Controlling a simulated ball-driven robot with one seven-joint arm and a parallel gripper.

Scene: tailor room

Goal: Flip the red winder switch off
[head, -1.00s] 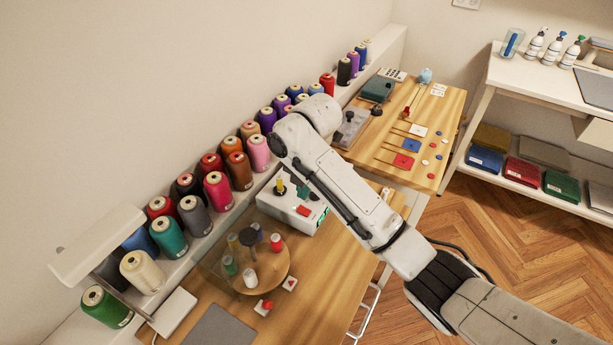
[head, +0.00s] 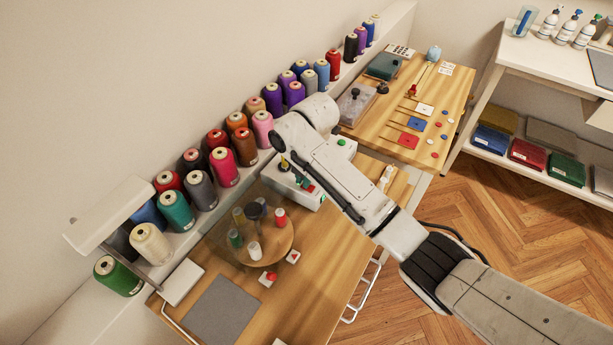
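The white winder box (head: 288,184) stands on the wooden bench, partly hidden by my arm. Its red switch (head: 310,188) shows just left of the arm, near the box's front edge; its exact tilt is too small to read. A green patch shows on the box's front, at its right end. A yellow spool (head: 284,163) stands on top of the box at its left. My arm crosses over the right side of the winder. My gripper does not show; the arm's own links probably hide it.
A round wooden spool stand (head: 272,248) and red-marked pieces (head: 270,277) sit in front of the winder. Thread cones line the wall shelf. A grey mat (head: 222,310) lies at the front left. A green button (head: 341,142) shows just right of my arm.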

